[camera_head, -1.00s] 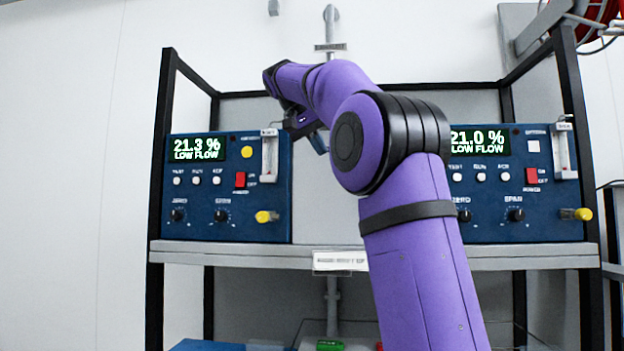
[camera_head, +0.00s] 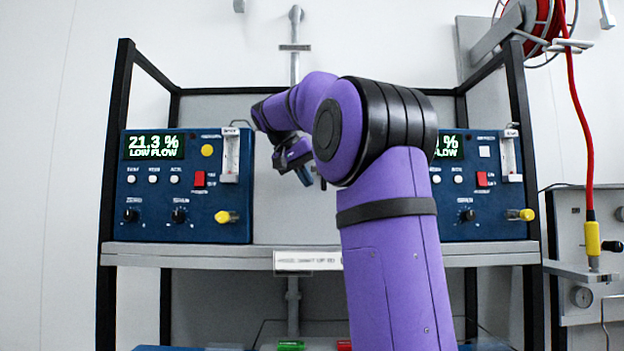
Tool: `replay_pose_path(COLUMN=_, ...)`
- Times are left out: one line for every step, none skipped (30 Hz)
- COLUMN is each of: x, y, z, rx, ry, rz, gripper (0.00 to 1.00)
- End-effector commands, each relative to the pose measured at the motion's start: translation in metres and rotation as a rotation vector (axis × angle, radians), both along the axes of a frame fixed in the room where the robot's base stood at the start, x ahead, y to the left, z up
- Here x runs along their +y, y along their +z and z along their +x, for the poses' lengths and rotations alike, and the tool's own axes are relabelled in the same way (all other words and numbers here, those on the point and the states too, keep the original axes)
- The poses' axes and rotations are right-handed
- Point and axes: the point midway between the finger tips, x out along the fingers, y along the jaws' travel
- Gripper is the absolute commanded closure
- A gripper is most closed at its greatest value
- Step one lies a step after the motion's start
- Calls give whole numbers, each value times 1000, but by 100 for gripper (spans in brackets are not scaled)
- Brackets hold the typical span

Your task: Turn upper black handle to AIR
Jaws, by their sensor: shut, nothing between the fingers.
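My gripper (camera_head: 306,178) hangs in front of the grey back panel, between the two blue analysers and above the shelf. Its fingers point down and are shut with nothing in them; they are small and partly in shadow. I cannot tell whether that fitting is the upper black handle. No AIR marking is legible. My arm hides much of the rack's middle and the right analyser's left part.
The left analyser (camera_head: 140,205) and right analyser (camera_head: 490,228) stand on a grey shelf (camera_head: 190,255) in a black frame. Green (camera_head: 291,346) and red (camera_head: 344,346) parts show below the shelf.

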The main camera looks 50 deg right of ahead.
Motion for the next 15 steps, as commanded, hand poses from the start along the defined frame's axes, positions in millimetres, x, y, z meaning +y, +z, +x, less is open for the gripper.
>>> replay_pose_path(x=-3, y=0, z=-3, rx=0, ry=0, rz=1, gripper=100)
replay_pose_path(x=-5, y=0, z=-5, rx=0, ry=0, rz=1, gripper=100)
replay_pose_path(x=-6, y=-1, z=-7, rx=0, ry=0, rz=1, gripper=100)
replay_pose_path(x=-7, y=-1, z=-9, rx=0, ry=0, rz=1, gripper=100)
replay_pose_path(x=-8, y=0, z=-10, rx=0, ry=0, rz=1, gripper=100)
replay_pose_path(x=-9, y=0, z=-11, rx=1, ry=0, rz=1, gripper=100)
replay_pose_path(x=-10, y=0, z=-11, rx=1, ry=0, rz=1, gripper=100)
replay_pose_path(x=-10, y=-1, z=-11, rx=1, ry=0, rz=1, gripper=100)
replay_pose_path(x=-10, y=-1, z=-12, rx=1, ry=0, rz=1, gripper=100)
replay_pose_path(x=-10, y=-1, z=-12, rx=1, ry=0, rz=1, gripper=100)
replay_pose_path(x=-10, y=-1, z=-12, rx=1, ry=0, rz=1, gripper=100)
replay_pose_path(x=-10, y=-1, z=-12, rx=1, ry=0, rz=1, gripper=100)
replay_pose_path(x=-10, y=0, z=-11, rx=1, ry=0, rz=1, gripper=100)
replay_pose_path(x=-10, y=0, z=-11, rx=1, ry=0, rz=1, gripper=100)
replay_pose_path(x=-10, y=0, z=-11, rx=1, ry=0, rz=1, gripper=100)
